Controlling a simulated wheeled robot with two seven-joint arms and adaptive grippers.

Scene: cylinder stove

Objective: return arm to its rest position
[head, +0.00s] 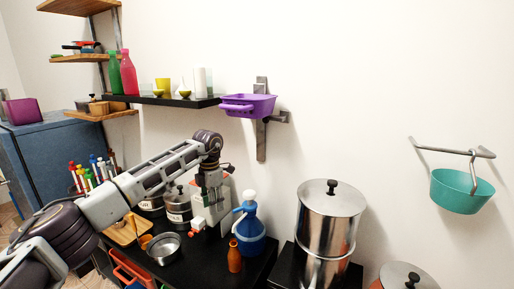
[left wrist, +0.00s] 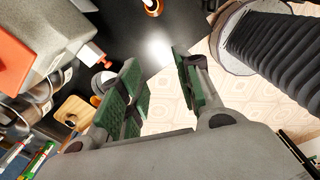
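My left arm (head: 150,178) reaches in from the left over the black counter. My left gripper (head: 212,200) points down in front of the white wall, above the counter near a blue bottle with a white top (head: 249,225). In the left wrist view the two green-padded fingers (left wrist: 160,88) stand apart with nothing between them, so it is open and empty. Black counter and pale patterned floor show beyond the fingers. My right gripper is not in view.
A metal bowl (head: 163,248), an orange bottle (head: 235,257) and canisters (head: 178,206) stand on the counter (head: 205,268). A tall steel pot (head: 328,225) is at right. A black shelf (head: 165,101) and purple basket (head: 248,105) are above. A teal bucket (head: 462,191) hangs at right.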

